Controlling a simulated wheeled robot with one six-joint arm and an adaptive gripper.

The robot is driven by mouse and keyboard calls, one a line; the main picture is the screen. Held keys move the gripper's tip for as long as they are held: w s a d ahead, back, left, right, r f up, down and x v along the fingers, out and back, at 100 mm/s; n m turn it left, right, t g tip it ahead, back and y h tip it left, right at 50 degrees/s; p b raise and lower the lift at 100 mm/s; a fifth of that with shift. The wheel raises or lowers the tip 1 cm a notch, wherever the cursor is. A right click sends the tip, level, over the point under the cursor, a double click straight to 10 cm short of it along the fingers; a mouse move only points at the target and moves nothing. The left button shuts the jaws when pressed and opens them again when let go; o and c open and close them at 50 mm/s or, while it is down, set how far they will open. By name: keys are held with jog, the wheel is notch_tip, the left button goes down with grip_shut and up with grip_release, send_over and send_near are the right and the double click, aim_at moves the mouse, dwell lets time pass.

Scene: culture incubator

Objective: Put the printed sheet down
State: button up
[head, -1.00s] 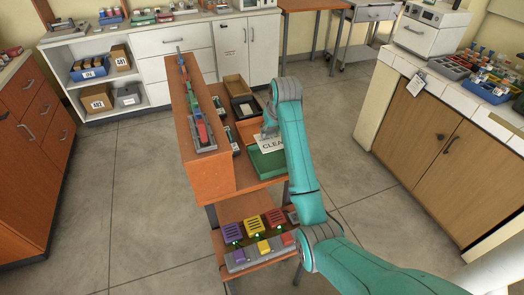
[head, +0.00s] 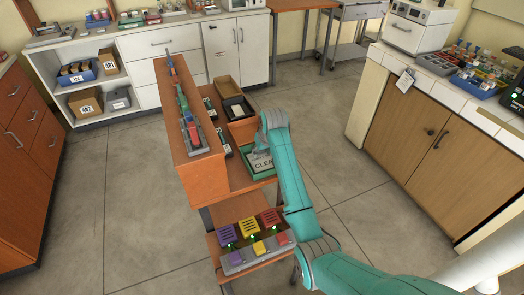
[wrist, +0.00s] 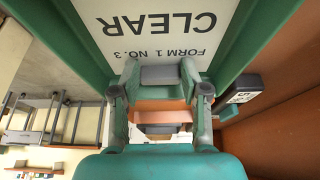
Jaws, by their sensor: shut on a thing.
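The printed sheet (head: 262,164) is white with the black word CLEAR. It lies flat within the walls of a green tray (head: 266,176) on the orange cart. In the wrist view the sheet (wrist: 155,30) reads CLEAR and FORM 1 NO. 3, upside down, with green tray walls (wrist: 250,30) on both sides. My gripper (wrist: 160,76) is shut on the sheet's near edge. In the head view my gripper (head: 262,146) is over the tray, partly hidden by my wrist. I cannot tell whether the sheet touches the tray floor.
A raised orange shelf (head: 190,130) with coloured items runs along the cart's left side. A black box (head: 238,108) and an open brown box (head: 228,88) stand behind the tray. The floor around is clear.

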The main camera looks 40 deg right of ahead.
aim_at(267, 164)
jog(key=o, duration=0.9)
jog(key=shift+o, duration=0.2)
jog(key=v, duration=1.2)
